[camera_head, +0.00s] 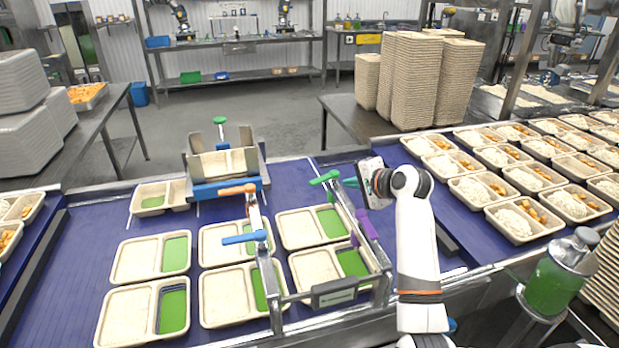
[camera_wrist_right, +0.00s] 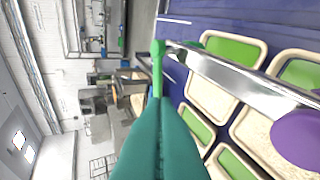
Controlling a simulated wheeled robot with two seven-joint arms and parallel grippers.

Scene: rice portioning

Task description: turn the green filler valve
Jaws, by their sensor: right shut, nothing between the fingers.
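The green filler valve (camera_head: 325,177) is a small green handle on top of the metal filler rail, above the trays. In the right wrist view, the green handle (camera_wrist_right: 158,62) shows just beyond my fingertips. My right gripper (camera_head: 350,183) has teal fingers that are closed together with nothing held. The fingers point at the valve from its right side, very close to it. I cannot tell whether they touch it. In the wrist view, the shut fingers (camera_wrist_right: 159,108) hide part of what lies beneath. My left gripper is not in view.
Orange (camera_head: 237,189), blue (camera_head: 245,238) and purple (camera_head: 368,223) handles sit on the filler frame nearby. Trays with green compartments (camera_head: 152,257) lie on the purple conveyor (camera_head: 85,235). Filled trays (camera_head: 520,218) stand at right, near a green canister (camera_head: 550,285).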

